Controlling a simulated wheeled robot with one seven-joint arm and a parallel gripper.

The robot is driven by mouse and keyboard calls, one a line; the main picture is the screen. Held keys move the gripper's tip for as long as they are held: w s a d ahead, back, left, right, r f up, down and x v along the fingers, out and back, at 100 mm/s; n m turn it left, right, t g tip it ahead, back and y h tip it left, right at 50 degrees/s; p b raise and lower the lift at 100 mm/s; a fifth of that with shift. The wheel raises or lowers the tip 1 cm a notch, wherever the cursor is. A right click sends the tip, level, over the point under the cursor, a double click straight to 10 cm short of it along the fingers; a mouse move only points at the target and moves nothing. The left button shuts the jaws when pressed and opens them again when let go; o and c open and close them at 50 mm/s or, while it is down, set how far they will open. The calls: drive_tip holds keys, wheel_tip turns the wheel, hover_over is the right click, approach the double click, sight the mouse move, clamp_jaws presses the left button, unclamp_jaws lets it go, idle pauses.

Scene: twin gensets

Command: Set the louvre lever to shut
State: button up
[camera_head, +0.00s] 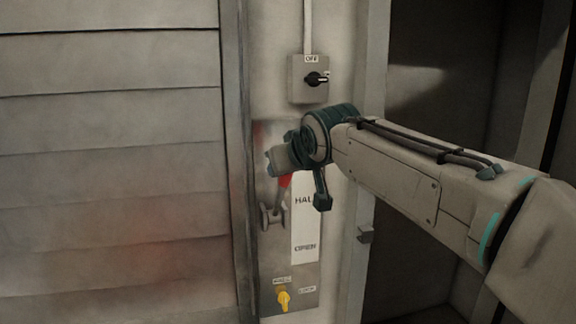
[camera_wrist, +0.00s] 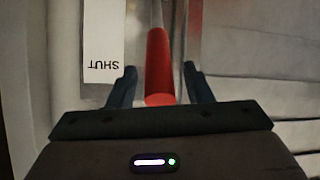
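The louvre lever (camera_head: 284,183) has a red grip and a grey pivot bracket on a wall plate. In the wrist view, the red grip (camera_wrist: 159,55) lies between the two fingers of my gripper (camera_wrist: 159,72), with a narrow gap on each side. The fingers are open around it. The SHUT label (camera_wrist: 103,62) is upside down beside the grip there. The head view shows HALF and OPEN on the label strip (camera_head: 305,225).
A yellow knob (camera_head: 284,299) with two small labels sits below the lever, its handle roughly upright. A grey switch box (camera_head: 307,79) marked OFF is above. Large louvre slats (camera_head: 110,170) fill the left. A dark opening (camera_head: 440,70) lies behind my arm at right.

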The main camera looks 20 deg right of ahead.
drive_tip(key=shift+s, duration=0.1)
drive_tip(key=b+v, duration=0.3)
drive_tip(key=v, duration=1)
drive_tip(key=shift+s+r+b, duration=0.25)
drive_tip(key=shift+b, duration=0.15)
drive_tip(key=s+a+f+g, duration=0.2)
drive_tip(key=s+f+g, duration=0.1)
drive_tip(key=f, duration=1)
drive_tip(key=s+a+f+g+b, duration=0.1)
drive_tip(key=s+a+f+g, duration=0.1)
drive_tip(key=f, duration=1.1)
drive_tip(key=s+a+f+m+g+b, duration=0.1)
drive_tip(key=s+a+f+g, duration=0.2)
drive_tip(key=f, duration=1.1)
drive_tip(key=shift+s+a+g, duration=0.2)
drive_tip(key=shift+s+g, duration=0.1)
drive_tip(key=shift+s, duration=0.85)
